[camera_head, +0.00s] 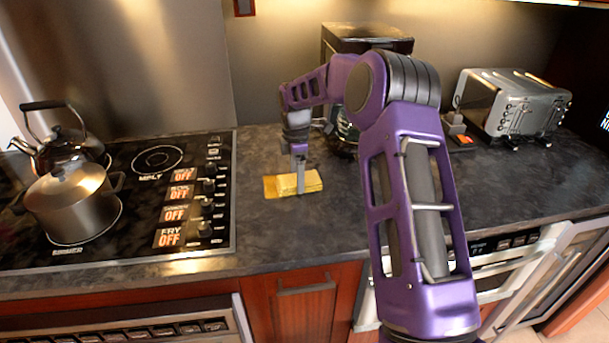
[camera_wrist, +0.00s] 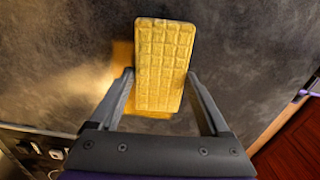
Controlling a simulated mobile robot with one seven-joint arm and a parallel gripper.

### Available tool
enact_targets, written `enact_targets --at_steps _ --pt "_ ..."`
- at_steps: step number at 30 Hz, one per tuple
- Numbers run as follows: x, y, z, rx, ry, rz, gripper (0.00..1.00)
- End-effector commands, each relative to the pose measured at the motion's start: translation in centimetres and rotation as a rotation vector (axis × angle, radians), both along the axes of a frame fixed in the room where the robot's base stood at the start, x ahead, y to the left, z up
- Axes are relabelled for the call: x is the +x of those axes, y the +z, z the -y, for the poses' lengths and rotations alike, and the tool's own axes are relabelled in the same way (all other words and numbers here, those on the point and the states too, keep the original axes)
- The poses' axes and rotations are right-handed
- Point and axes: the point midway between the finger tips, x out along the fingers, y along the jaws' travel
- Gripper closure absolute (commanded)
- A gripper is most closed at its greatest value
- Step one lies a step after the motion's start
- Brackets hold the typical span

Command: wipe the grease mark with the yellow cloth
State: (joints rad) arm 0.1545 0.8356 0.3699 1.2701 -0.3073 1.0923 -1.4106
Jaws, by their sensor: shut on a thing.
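The yellow cloth (camera_head: 309,181) is a thick, quilted block low at the dark countertop, right of the stove. It also shows in the wrist view (camera_wrist: 165,55), its long side running away from me. My gripper (camera_head: 300,186) points down and is shut on the cloth; in the wrist view its two fingers (camera_wrist: 160,82) lie along the cloth's left and right sides. An amber patch, which looks like the grease mark (camera_head: 270,187), shows beside the cloth's left edge. In the wrist view the mark (camera_wrist: 122,52) shows left of the cloth, and the cloth hides part of it.
The black stovetop (camera_head: 130,235) with a kettle (camera_head: 68,143) and a pot (camera_head: 72,205) is at left. A black-topped appliance (camera_head: 366,38) stands behind my arm. A toaster (camera_head: 512,103) is at back right. Bare countertop (camera_head: 262,225) lies in front of the cloth.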

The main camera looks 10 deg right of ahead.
Motion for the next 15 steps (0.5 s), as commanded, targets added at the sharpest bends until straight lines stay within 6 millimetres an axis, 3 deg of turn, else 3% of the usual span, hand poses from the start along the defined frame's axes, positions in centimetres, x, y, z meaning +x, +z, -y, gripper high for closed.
enact_targets --at_steps 15 --pt "0.0 0.0 -3.1 0.001 0.002 0.001 0.64"
